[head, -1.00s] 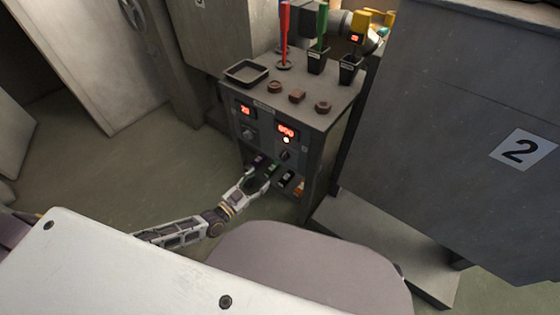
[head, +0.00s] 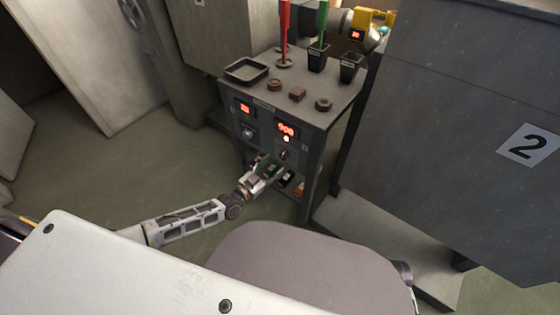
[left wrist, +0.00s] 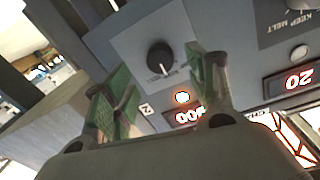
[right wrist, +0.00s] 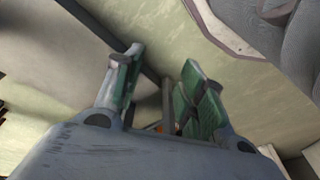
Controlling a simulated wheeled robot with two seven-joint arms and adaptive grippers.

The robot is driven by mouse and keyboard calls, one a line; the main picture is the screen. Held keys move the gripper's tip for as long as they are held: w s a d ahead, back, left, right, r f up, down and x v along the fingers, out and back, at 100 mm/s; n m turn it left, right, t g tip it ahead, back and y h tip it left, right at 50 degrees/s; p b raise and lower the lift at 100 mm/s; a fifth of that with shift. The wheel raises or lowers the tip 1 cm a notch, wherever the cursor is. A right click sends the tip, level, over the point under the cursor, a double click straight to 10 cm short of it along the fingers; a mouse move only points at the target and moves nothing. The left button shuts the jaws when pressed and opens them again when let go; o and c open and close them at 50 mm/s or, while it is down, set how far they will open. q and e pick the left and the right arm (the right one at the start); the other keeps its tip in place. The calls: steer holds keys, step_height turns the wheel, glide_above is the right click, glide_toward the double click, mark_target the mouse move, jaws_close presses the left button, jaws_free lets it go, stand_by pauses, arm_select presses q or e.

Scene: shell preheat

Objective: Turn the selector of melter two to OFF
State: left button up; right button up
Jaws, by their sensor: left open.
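The melter console shows in the head view. Melter two's selector is a round black knob (head: 285,155) below the right-hand red display (head: 286,129). In the left wrist view this knob (left wrist: 160,58) has a white pointer mark turned toward the display (left wrist: 188,115), with a "2" label beside it. My left gripper (head: 270,168) is just below and left of the knob in the head view. In its wrist view the open green-padded fingers (left wrist: 158,75) show either side of the knob, apparently short of it. My right gripper (right wrist: 162,60) is open and empty, away from the console.
The other display (head: 245,108) reads 20, with its own knob (head: 249,132) below. A tray (head: 246,71) and dark pots stand on top. A large cabinet marked 2 (head: 470,120) stands at right.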

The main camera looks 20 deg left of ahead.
mark_target(282, 158)
arm_select(q)
steer(key=shift+x, duration=1.2)
steer(key=shift+b+x, duration=0.5)
steer(key=shift+x, duration=0.45)
steer(key=shift+w+d, duration=0.15)
steer(key=shift+w, duration=0.2)
arm_select(e)
steer(key=shift+a+r, duration=0.2)
steer(key=shift+r, duration=0.7)
steer(key=shift+w, duration=0.1)
arm_select(q)
steer(key=c, duration=1)
steer(key=shift+c, duration=0.2)
